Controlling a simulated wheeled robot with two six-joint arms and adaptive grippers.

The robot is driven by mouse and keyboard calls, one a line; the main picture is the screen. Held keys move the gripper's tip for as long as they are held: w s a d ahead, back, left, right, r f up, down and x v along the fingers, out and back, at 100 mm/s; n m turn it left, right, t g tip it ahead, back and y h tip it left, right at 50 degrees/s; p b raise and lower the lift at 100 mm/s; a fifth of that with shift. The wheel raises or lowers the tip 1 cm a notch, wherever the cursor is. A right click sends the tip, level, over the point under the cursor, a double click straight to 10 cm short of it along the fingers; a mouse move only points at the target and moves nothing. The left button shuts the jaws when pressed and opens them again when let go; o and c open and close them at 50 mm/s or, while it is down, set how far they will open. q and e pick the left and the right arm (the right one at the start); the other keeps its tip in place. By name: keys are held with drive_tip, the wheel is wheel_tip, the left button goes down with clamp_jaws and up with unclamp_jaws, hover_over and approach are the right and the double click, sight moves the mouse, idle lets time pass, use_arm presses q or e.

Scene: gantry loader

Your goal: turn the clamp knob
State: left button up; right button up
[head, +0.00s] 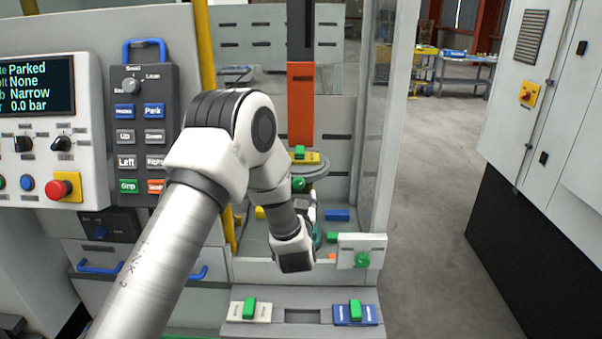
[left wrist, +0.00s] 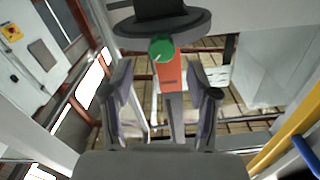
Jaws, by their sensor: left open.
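A round green knob (head: 299,183) sits at the rim of a grey disc (head: 305,170) in front of the orange column (head: 301,103). In the left wrist view the green knob (left wrist: 162,48) is just under a dark disc (left wrist: 162,22), beyond and between my fingertips. My left gripper (left wrist: 160,66) is open and empty, its two fingers apart and not touching the knob. In the head view my own arm and wrist hide most of that gripper. A second round green knob (head: 362,260) is on a white plate at the front right. My right gripper is not in view.
A button pendant (head: 143,130) and a control panel with a screen (head: 37,85) stand left. A clear panel (head: 378,140) bounds the cell on the right. Blocks (head: 250,311) with green handles lie on the front ledge. The floor at right (head: 440,200) is free.

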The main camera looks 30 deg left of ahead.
sight(299, 184)
use_arm(q)
drive_tip(key=shift+w+a+r+p, duration=0.45)
drive_tip(key=shift+w+r+p, duration=0.15)
drive_tip(key=shift+w+p, duration=0.2)
drive_tip(key=w+a, duration=0.1)
drive_tip(key=w+a+f, duration=0.1)
drive_tip(key=w+a+p, duration=0.1)
drive_tip(key=w, duration=0.1)
drive_tip(key=shift+f, duration=0.3)
drive_tip(key=shift+s+d+r, duration=0.25)
drive_tip(key=shift+s+d, duration=0.05)
drive_tip(key=shift+s, duration=0.05)
drive_tip(key=shift+c, duration=0.4)
clamp_jaws()
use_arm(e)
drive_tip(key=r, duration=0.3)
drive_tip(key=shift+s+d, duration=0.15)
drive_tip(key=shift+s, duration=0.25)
